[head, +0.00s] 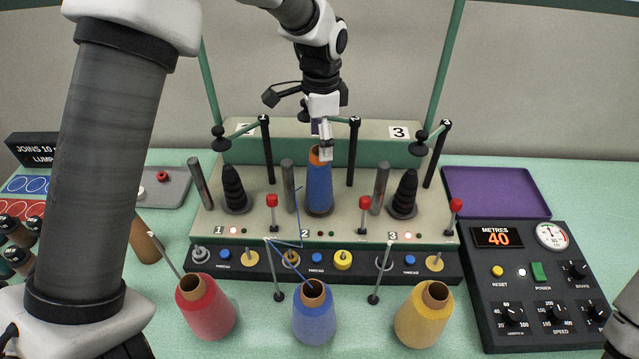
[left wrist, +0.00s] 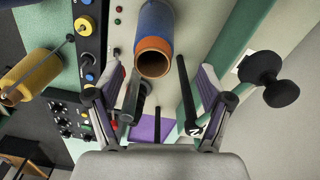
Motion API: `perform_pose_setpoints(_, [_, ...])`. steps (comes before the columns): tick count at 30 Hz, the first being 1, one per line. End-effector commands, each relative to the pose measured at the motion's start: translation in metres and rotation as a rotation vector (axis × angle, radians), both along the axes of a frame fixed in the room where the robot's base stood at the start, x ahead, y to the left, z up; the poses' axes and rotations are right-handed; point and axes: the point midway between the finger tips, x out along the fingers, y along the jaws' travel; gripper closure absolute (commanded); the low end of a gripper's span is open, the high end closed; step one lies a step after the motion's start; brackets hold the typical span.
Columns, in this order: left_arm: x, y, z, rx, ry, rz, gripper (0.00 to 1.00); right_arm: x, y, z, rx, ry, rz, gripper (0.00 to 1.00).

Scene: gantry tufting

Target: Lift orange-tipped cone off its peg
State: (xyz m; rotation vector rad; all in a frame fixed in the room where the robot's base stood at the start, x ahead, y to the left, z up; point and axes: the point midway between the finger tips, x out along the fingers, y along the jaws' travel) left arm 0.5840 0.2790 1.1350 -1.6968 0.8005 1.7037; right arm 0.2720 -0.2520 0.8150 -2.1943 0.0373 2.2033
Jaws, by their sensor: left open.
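The orange-tipped cone (head: 319,188) is wound with blue yarn and stands upright at station 2 of the machine, with its peg hidden inside it. It also shows in the left wrist view (left wrist: 154,30), its open orange end (left wrist: 153,58) facing the camera. My left gripper (head: 325,148) is at the cone's top and covers part of the orange tip in the head view. In the left wrist view the fingers (left wrist: 160,95) are spread wide, with the tip ahead between them and nothing held. My right gripper is out of view.
Black pegs (head: 234,190) and (head: 404,194) flank the cone, with grey posts and red-topped levers close by. Red (head: 206,307), blue (head: 314,314) and yellow (head: 424,315) cones stand in front. A purple tray (head: 490,193) and control box (head: 530,290) are right.

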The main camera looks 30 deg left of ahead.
Motion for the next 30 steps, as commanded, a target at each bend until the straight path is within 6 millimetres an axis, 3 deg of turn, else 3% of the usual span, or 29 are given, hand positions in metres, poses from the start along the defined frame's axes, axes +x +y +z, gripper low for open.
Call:
perform_pose_setpoints(10, [-0.005,0.000,-0.051,0.000,0.003,-0.001,0.20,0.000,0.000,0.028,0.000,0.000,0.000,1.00])
perform_pose_setpoints(17, [-0.004,0.000,-0.060,0.000,0.000,0.000,0.20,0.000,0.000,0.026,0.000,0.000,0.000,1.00])
perform_pose_setpoints(18, [-0.004,0.000,-0.060,0.000,0.000,0.000,0.24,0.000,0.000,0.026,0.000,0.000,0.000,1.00])
perform_pose_setpoints(24, [-0.004,0.000,-0.060,0.000,0.000,0.000,0.92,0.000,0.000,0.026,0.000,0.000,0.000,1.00])
perform_pose_setpoints(30, [-0.004,0.000,-0.059,0.000,0.000,0.000,0.93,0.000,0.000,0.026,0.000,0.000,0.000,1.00])
